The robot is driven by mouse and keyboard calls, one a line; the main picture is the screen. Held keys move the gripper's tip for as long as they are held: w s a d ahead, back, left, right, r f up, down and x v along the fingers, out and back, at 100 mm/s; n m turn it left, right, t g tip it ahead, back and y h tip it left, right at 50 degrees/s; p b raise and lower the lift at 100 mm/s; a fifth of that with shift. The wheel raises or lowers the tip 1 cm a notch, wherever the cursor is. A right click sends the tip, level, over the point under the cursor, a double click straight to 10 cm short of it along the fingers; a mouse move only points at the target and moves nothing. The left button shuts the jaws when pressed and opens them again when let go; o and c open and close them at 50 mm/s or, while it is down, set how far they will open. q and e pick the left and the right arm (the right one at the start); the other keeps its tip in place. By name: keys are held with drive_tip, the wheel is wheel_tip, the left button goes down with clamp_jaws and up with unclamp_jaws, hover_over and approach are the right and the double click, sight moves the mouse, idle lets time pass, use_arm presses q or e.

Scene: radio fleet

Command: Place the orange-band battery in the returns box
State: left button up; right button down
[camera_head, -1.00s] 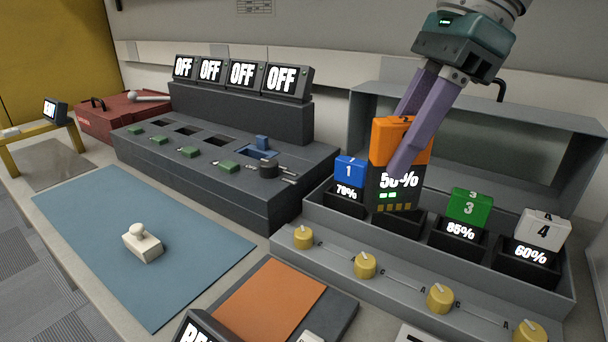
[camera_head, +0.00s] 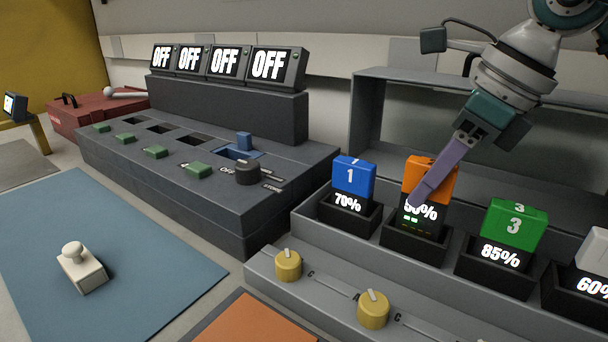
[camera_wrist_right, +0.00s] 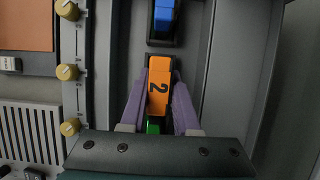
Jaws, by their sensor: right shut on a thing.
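The orange-band battery (camera_head: 428,180), dark with an orange top marked 2, stands upright at the second slot of the grey charger rack, between the blue and green batteries. Its screen reads about 50%, with green lights below. The right wrist view shows the 2 (camera_wrist_right: 158,88) between both fingers. My left gripper is not in view. I cannot identify the returns box.
A blue battery (camera_head: 352,178) and a green battery (camera_head: 514,226) flank the slot; a white one (camera_head: 594,250) is at the right edge. Yellow knobs (camera_head: 373,309) line the front. A dark console (camera_head: 200,170) stands left; the blue mat (camera_head: 130,250) is mostly clear.

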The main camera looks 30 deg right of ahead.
drive_tip(key=shift+f, duration=1.15)
drive_tip(key=c, duration=0.6)
unclamp_jaws()
drive_tip(key=shift+f, duration=0.1)
drive_tip(key=shift+c, duration=0.2)
drive_tip(key=v, duration=1.2)
